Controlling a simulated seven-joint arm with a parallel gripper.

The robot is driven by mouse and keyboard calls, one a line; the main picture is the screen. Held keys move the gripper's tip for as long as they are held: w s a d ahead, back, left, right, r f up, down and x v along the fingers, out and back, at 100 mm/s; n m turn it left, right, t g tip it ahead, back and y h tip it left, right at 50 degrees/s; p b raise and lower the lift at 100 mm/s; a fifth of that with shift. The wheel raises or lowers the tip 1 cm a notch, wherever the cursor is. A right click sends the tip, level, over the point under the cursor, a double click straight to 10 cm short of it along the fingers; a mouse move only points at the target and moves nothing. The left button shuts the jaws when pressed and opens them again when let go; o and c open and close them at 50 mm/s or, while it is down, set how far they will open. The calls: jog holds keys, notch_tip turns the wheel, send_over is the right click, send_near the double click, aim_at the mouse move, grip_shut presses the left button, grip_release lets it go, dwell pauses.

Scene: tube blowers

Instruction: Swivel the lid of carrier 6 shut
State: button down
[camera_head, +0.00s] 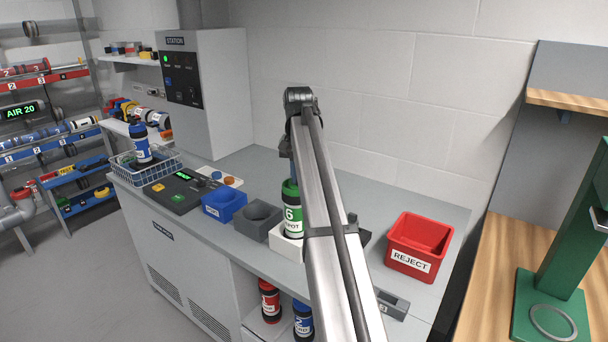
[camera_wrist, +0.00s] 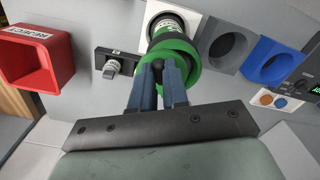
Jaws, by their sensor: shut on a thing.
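Carrier 6 (camera_head: 291,215), green with a white label reading 6, stands upright in a white holder block (camera_head: 287,246) on the grey bench. In the wrist view I look down on the carrier's green top (camera_wrist: 187,62), with its label and dark band beyond. My gripper (camera_wrist: 168,84) has its two blue-grey fingers close together at the green lid part, shut on a small dark piece between them. The fingers hide part of the lid, so its exact angle cannot be told. In the head view my arm covers the carrier's right side.
A red REJECT bin (camera_head: 418,247) stands right of my arm. A dark grey holder (camera_head: 258,219) and a blue holder (camera_head: 224,205) stand left of the carrier. A wire basket (camera_head: 147,168) with a blue carrier is farther left. A small latch plate (camera_wrist: 112,66) lies nearby.

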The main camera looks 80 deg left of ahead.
jog(key=m, duration=0.1)
jog(key=s+m, duration=0.1)
jog(key=m, duration=0.1)
jog(key=a+m, duration=0.1)
jog(key=shift+s+m, duration=0.3)
jog(key=shift+s, duration=0.05)
jog(key=shift+a, duration=0.1)
dwell(0.3)
jog(key=c, duration=1.1)
grip_release()
notch_tip(320, 180, up, 14)
jog(key=shift+f, duration=0.1)
